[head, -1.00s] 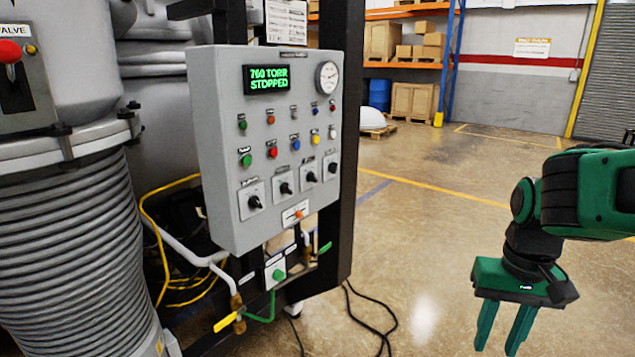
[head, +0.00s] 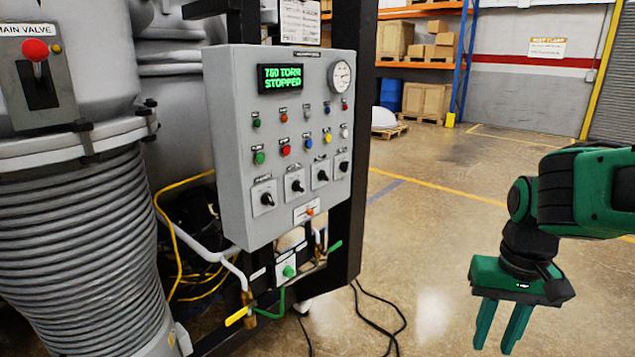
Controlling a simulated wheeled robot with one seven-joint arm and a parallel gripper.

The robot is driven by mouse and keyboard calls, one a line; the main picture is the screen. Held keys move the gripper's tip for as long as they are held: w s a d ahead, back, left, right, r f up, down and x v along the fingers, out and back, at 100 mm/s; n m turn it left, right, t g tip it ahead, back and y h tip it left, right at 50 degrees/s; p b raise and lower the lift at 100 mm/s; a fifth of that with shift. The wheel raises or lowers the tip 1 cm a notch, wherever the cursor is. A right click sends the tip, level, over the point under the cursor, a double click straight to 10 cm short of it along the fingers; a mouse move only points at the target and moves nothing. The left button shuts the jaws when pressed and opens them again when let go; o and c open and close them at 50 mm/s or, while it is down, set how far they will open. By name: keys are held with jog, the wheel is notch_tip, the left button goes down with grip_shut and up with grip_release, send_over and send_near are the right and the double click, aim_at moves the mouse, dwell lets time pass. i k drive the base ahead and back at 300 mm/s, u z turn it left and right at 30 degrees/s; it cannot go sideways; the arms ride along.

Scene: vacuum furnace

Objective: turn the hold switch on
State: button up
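The grey control panel (head: 230,185) stands left of centre, with a row of black rotary switches along its lower part: (head: 267,199) is the leftmost switch, followed by a second switch (head: 297,186), a third switch (head: 323,175) and a rightmost switch (head: 344,166). Their small labels are too blurred to read, so I cannot tell which is the hold switch. A small plate with an orange knob (head: 310,211) sits below them. My gripper (head: 494,346) hangs at the lower right, well apart from the panel. Its two green fingers point down, spread apart and empty.
The panel's green display (head: 281,78) reads 760 TORR STOPPED. A main valve with a red knob (head: 35,50) is at far left. A yellow-handled valve (head: 237,316) is below the panel. Black cables (head: 372,322) lie on the floor. Floor between panel and gripper is otherwise open.

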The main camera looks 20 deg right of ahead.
aim_at(323, 175)
jog(key=u, duration=1.95)
jog(key=k, duration=1.2)
jog(key=z, duration=1.95)
jog(key=i, duration=1)
